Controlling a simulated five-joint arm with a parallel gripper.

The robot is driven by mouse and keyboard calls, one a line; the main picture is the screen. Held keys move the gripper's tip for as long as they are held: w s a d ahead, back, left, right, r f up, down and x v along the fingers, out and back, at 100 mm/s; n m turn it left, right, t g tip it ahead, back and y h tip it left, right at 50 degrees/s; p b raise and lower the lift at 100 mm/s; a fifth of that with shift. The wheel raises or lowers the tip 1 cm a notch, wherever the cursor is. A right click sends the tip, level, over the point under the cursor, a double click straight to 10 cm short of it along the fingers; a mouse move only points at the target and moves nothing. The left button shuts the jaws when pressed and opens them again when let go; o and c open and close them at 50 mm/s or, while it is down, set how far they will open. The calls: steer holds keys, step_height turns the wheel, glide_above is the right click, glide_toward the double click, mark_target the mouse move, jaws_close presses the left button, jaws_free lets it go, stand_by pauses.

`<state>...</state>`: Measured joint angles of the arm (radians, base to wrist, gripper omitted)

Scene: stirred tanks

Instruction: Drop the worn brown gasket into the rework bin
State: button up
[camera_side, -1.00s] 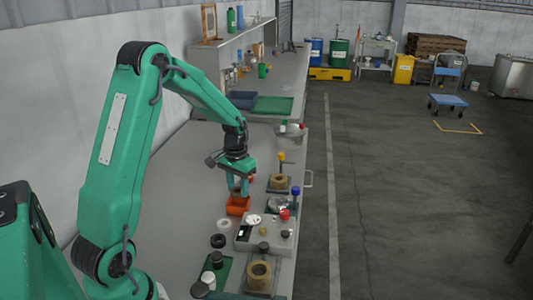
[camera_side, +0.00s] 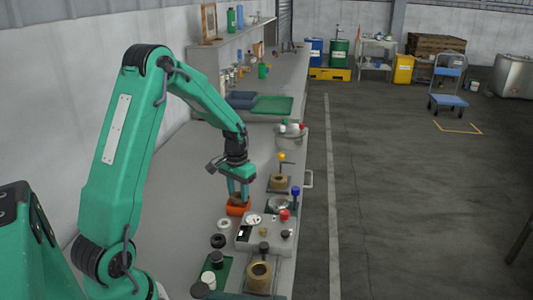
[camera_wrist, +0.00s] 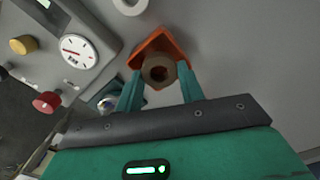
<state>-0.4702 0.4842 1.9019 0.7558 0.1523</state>
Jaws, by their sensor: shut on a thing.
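A brown ring, the worn gasket (camera_wrist: 158,70), sits between my gripper's two fingers in the wrist view. My gripper (camera_side: 238,197) is shut on it and points down over the orange bin (camera_side: 236,210). In the wrist view the orange bin (camera_wrist: 165,42) shows behind and around the ring. The gasket is small in the side view, and its exact height against the bin's rim cannot be told.
A grey panel with a round gauge (camera_wrist: 78,50) and red knob (camera_wrist: 46,102) stands close beside the bin. A black ring (camera_side: 218,240) and a white ring (camera_side: 222,226) lie on the bench nearby. A green tray (camera_side: 226,268) with jars is nearer the camera.

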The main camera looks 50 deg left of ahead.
stand_by(0.4)
steer(key=o, duration=1.4)
steer(key=shift+r, duration=0.1)
steer(key=shift+r, duration=2.9)
